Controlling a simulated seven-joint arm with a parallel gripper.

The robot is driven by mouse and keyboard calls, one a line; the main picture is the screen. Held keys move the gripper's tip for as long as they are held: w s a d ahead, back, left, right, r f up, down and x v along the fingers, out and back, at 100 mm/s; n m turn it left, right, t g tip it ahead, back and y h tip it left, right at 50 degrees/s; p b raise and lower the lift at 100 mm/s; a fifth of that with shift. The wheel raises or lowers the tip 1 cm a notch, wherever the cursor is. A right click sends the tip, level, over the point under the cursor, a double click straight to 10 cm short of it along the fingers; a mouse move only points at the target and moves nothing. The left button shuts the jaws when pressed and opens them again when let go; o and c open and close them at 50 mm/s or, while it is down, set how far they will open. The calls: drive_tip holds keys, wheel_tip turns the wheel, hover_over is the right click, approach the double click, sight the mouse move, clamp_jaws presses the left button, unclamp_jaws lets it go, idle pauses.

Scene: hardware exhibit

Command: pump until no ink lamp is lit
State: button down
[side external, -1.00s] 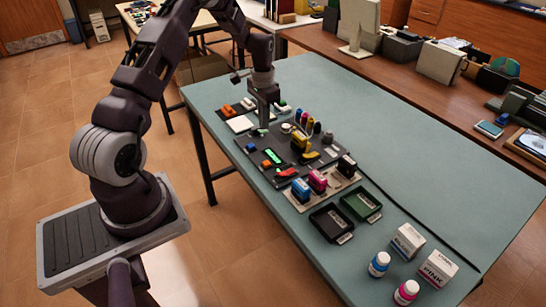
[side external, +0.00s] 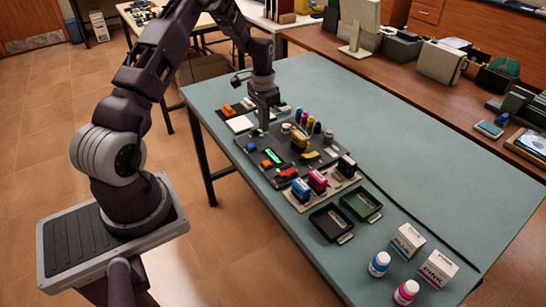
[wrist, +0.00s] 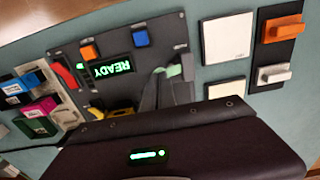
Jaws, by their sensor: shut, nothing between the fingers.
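A dark grey device panel (side external: 288,160) lies on the table. My gripper (side external: 263,128) is shut and empty, pointing down at the panel's far left part. In the wrist view its fingers (wrist: 163,92) are beside a pale green piece (wrist: 174,71) on the panel; I cannot tell whether they touch it. The panel carries a blue button (wrist: 141,39), an orange button (wrist: 90,52), a red lever (wrist: 64,76) and a yellow piece (wrist: 118,108). I cannot make out any ink lamp clearly.
Blue (side external: 301,190) and pink (side external: 317,181) cartridges stand on a pale board by the panel. A black tray (side external: 331,222) and a green tray (side external: 361,205) lie nearby. Ink bottles (side external: 379,264) and boxes (side external: 408,241) stand at the near right.

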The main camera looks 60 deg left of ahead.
drive_tip(key=shift+f, duration=1.05)
drive_tip(key=shift+r, duration=1.7)
wheel_tip(320, 180, up, 7)
